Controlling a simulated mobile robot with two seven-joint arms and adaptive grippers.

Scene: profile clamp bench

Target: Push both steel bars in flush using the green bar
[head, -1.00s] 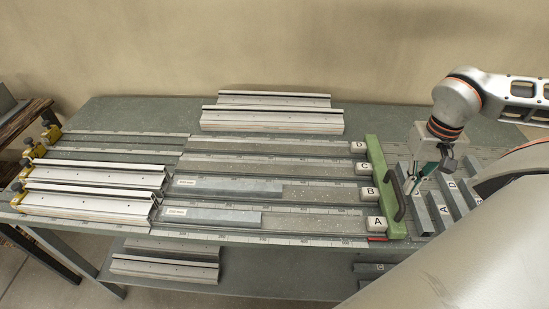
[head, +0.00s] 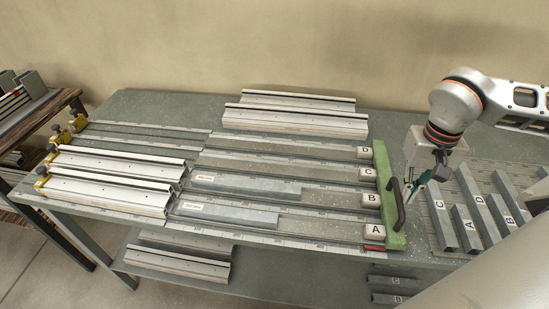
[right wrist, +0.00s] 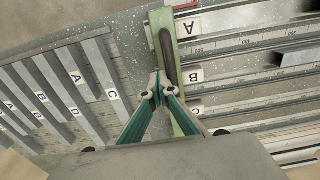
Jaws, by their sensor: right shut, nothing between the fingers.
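The green bar (head: 390,215) lies across the right ends of the lanes, beside blocks A to D, with a dark handle (head: 399,205) on it. Two grey steel bars lie in lanes A (head: 235,214) and B (head: 250,189), well left of the green bar. Their left ends are close to two silver profiles (head: 110,191) (head: 120,166); I cannot tell whether they touch. My right gripper (head: 407,188) is shut and empty, close to the handle. In the right wrist view its fingertips (right wrist: 160,92) are beside the green bar (right wrist: 182,105), not around the handle.
Yellow clamps (head: 42,178) stand at the table's left end. Spare profiles (head: 296,120) lie at the back edge. Several lettered grey bars (head: 466,228) lie on the right. A lower shelf holds more profiles (head: 180,262). A small red piece (head: 373,247) is by block A.

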